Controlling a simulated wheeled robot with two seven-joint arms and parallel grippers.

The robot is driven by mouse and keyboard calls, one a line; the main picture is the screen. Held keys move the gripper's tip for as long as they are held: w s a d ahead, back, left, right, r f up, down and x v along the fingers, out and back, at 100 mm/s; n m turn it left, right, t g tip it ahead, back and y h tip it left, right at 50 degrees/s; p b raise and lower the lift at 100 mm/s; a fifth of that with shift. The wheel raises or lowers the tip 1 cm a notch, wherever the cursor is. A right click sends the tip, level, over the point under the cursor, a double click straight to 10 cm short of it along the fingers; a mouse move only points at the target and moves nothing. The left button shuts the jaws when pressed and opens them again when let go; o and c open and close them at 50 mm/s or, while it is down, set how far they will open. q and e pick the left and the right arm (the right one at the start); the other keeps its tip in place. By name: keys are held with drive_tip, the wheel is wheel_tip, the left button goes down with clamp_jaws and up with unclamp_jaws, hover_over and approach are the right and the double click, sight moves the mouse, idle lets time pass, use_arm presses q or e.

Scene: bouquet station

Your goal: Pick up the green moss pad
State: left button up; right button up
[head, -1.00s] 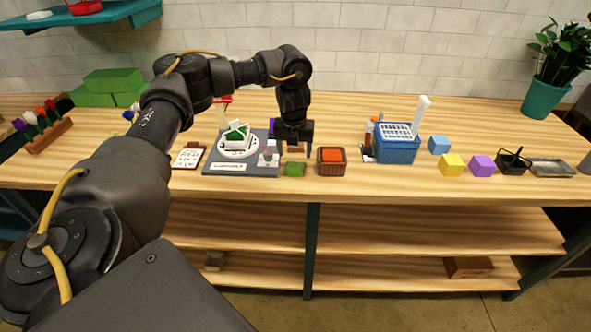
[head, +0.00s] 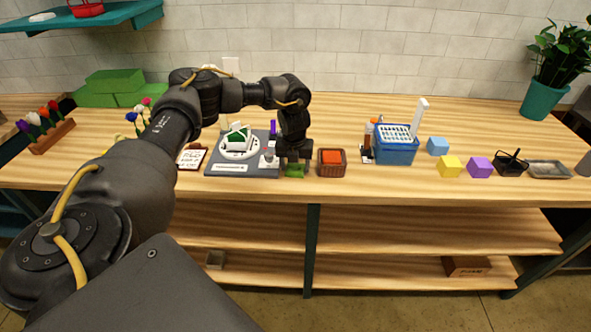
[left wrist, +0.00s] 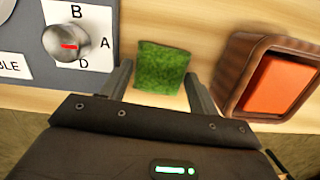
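The green moss pad (head: 294,171) lies on the wooden table between the grey turntable board and the brown basket. In the left wrist view the moss pad (left wrist: 162,68) is a fuzzy green square. My left gripper (head: 294,165) points down over it. I cannot tell how high the fingertips are above the table. My right gripper is not in view.
The grey board (head: 241,170) with a dial (left wrist: 66,42) is close on the left. The brown basket (head: 332,171) with an orange block is close on the right. A blue crate (head: 396,152) stands further right. The table's front edge is near the pad.

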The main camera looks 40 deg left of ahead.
use_arm(q)
drive_tip(key=c, duration=0.5)
drive_tip(key=shift+r, duration=0.1)
drive_tip(key=shift+c, duration=0.2)
drive_tip(key=shift+r+b, duration=0.25)
drive_tip(key=shift+b, duration=0.05)
wheel_tip(320, 180, up, 2)
drive_tip(key=shift+w+r+b, duration=0.1)
drive_tip(key=shift+b, duration=0.65)
drive_tip(key=s+d+r, duration=0.6)
drive_tip(key=s+r, duration=0.4)
drive_tip(key=s, duration=0.2)
drive_tip(key=shift+s+d+p, duration=0.3)
drive_tip(key=shift+d+p, duration=0.05)
